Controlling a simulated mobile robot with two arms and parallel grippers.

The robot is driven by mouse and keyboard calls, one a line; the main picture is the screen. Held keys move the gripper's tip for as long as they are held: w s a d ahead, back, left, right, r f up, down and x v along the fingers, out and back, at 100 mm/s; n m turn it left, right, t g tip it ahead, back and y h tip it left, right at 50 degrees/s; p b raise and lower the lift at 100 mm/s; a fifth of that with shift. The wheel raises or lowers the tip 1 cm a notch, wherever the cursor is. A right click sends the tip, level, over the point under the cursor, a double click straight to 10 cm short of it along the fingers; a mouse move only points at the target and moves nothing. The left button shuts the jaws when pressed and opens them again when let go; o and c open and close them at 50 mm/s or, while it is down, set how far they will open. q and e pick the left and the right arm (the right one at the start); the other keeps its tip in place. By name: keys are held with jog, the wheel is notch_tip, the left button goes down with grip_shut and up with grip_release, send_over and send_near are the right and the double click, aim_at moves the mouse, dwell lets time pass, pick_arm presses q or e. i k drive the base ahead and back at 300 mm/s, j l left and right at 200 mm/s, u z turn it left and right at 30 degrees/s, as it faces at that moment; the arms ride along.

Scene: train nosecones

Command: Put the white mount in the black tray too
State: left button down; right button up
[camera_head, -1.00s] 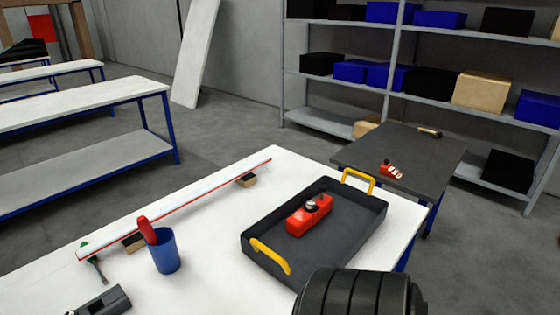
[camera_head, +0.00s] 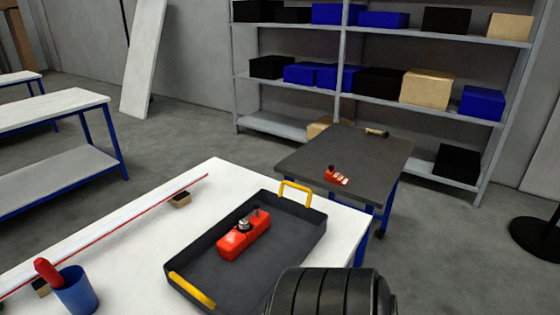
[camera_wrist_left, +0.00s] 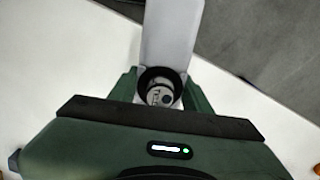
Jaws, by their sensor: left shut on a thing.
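The black tray (camera_head: 290,245) has two yellow handles and stands on the white table, holding a red tool (camera_head: 240,240) with a dark and silver knob. In the left wrist view my left gripper (camera_wrist_left: 160,95), green with black edges, is shut on a pale grey-white piece, the white mount (camera_wrist_left: 172,35). A black ring with a round silver part inside sits at the mount's near end, between the jaws. The mount and my left gripper do not show in the head view. My right gripper is not in view.
A blue cup (camera_head: 76,291) with a red-handled item stands at the table's left front. A long white and red strip (camera_head: 150,207) lies on small blocks along the far edge. A dark side table (camera_head: 340,155) holds a small red tool. Shelves stand behind.

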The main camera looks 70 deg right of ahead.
aim_at(271, 264)
jog(key=k+l, duration=0.15)
jog(key=l, duration=0.25)
jog(key=k+l+z, duration=0.1)
jog(key=l, duration=0.25)
jog(key=k+l, duration=0.2)
jog(key=l, duration=0.2)
jog(key=k+l, duration=0.1)
jog(key=l, duration=0.3)
jog(key=k+l+z, duration=0.1)
jog(key=l, duration=0.3)
jog(key=k+l, duration=0.2)
jog(key=l, duration=0.25)
jog(key=j+z, duration=0.05)
